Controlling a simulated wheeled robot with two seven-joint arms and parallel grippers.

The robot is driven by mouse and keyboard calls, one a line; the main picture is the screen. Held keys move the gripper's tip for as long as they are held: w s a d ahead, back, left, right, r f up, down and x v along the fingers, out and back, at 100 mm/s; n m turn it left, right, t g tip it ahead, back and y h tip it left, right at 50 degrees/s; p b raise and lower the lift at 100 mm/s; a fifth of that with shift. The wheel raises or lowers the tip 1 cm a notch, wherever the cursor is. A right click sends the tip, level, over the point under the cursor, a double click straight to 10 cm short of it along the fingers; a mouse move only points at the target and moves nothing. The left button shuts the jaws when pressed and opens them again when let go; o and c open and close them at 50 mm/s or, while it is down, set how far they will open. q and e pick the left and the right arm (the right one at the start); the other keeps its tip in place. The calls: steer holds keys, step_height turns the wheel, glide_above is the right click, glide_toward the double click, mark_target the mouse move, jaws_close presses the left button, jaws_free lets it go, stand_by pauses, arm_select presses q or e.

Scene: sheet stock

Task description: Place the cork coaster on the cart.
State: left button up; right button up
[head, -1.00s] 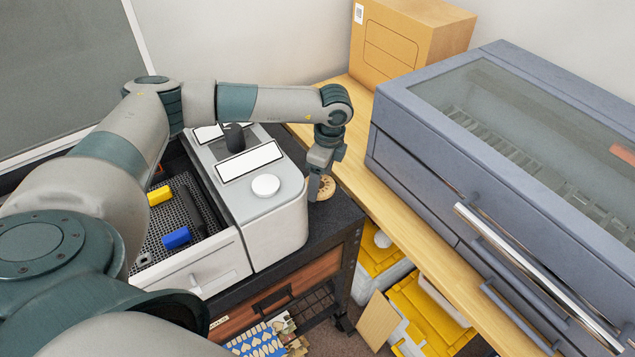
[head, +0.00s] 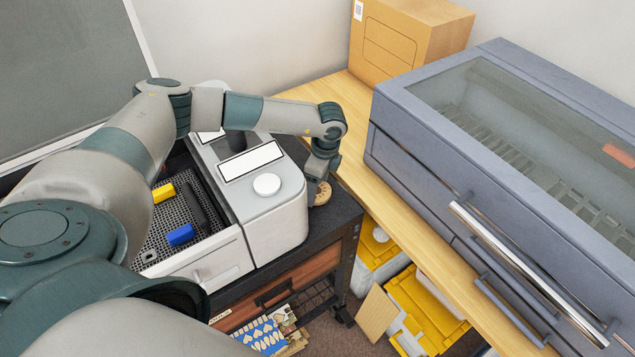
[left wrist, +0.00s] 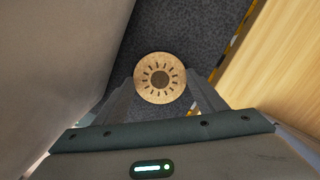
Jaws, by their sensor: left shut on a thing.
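The cork coaster (head: 322,193) is a round tan disc at the right end of the cart's dark top (head: 325,225). In the left wrist view the coaster (left wrist: 160,92) shows a dark centre with short dark rays around it, and dark speckled surface lies behind it. My left gripper (head: 316,186) points down beside the grey machine. Its fingers (left wrist: 161,98) are on either side of the coaster and shut on it. I cannot tell whether the coaster touches the cart top or is slightly above it. My right gripper is not in view.
A grey-white machine (head: 275,215) with an open tray (head: 205,270) holding yellow and blue blocks stands close left of the gripper. A wooden bench (head: 385,195) carries a blue-grey cabinet (head: 430,150) and a cardboard box (head: 400,45). Yellow-lidded bins (head: 425,305) sit below.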

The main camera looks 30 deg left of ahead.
mark_target(322, 192)
arm_select(q)
steer(key=shift+f, duration=0.15)
steer(key=o, duration=1)
steer(key=shift+o, duration=0.2)
steer(key=shift+r, duration=0.35)
step_height(322, 192, up, 12)
steer(key=d+b, duration=0.1)
steer(key=b, duration=0.4)
steer(key=shift+d+f+b, duration=0.2)
steer(key=shift+d+b, duration=0.05)
steer(key=shift+b, duration=0.05)
steer(key=shift+w, duration=0.1)
